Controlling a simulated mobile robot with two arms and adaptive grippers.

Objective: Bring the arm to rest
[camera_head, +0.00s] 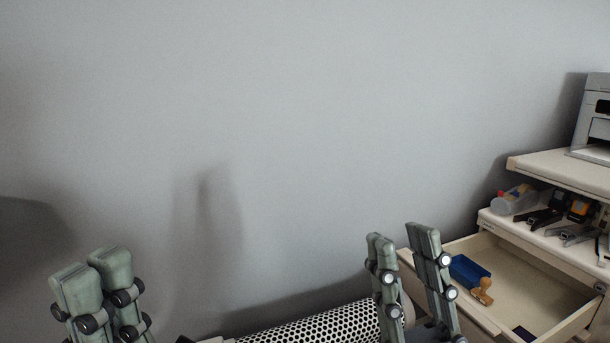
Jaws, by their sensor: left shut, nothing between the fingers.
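My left gripper (93,272) is at the lower left of the head view, pointing up in front of the bare wall. Its two fingers are together and nothing is between them. My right gripper (402,245) is at the lower right of centre, also pointing up. Its two fingers stand apart with a clear gap, and I see nothing held in them. It appears in front of the left edge of an open drawer (545,318). Most of both arms is below the picture.
The open drawer holds a blue box (466,270), a wooden-handled item (482,291) and a small dark item. Above it, a shelf carries a clear container (513,200) and several tools. A printer (595,115) stands higher. A white perforated surface (320,328) lies at the bottom.

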